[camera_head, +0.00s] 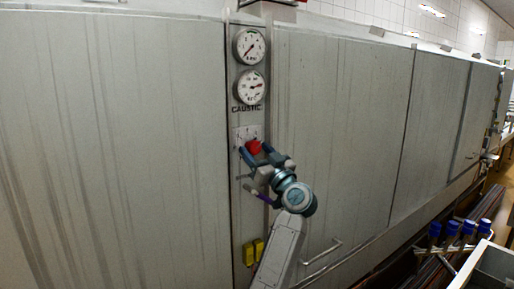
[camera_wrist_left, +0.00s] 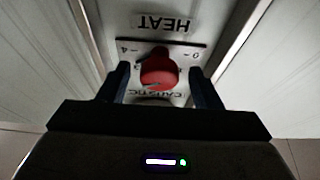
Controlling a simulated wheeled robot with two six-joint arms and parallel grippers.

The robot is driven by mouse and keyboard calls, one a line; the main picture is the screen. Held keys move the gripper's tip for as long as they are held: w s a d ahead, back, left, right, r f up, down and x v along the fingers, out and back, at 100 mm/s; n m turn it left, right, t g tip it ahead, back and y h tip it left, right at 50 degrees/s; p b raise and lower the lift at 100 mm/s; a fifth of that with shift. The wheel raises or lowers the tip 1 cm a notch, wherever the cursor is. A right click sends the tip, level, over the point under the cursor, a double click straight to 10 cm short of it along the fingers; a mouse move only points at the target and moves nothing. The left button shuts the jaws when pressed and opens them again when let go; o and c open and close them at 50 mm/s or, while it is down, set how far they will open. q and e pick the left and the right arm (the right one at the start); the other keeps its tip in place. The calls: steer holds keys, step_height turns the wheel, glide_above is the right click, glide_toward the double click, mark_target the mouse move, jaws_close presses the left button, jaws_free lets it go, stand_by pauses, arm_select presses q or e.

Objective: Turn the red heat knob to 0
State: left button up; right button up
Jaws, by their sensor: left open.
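The red heat knob (camera_head: 253,146) sits on a light plate on the narrow panel, below two round gauges. In the left wrist view the knob (camera_wrist_left: 158,70) is near the middle, with an upside-down HEAT label (camera_wrist_left: 163,24) above it. Scale marks show on the plate (camera_wrist_left: 187,50) at both sides of the knob; I cannot read the knob's setting surely. My left gripper (camera_head: 257,153) is at the knob. In the wrist view its two dark fingers (camera_wrist_left: 160,85) stand apart on either side of the knob, with gaps showing. My right gripper is out of view.
The upper gauge (camera_head: 249,46) and lower gauge (camera_head: 250,88) are above the knob. A yellow double fitting (camera_head: 253,252) is low on the panel. Flat metal cabinet walls (camera_head: 130,140) lie on both sides. Blue-topped items (camera_head: 467,229) and a pale bin (camera_head: 490,268) stand at lower right.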

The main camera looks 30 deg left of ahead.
arm_select(q)
steer(key=shift+c, duration=0.9)
steer(key=shift+w, duration=0.1)
steer(key=c, duration=0.8)
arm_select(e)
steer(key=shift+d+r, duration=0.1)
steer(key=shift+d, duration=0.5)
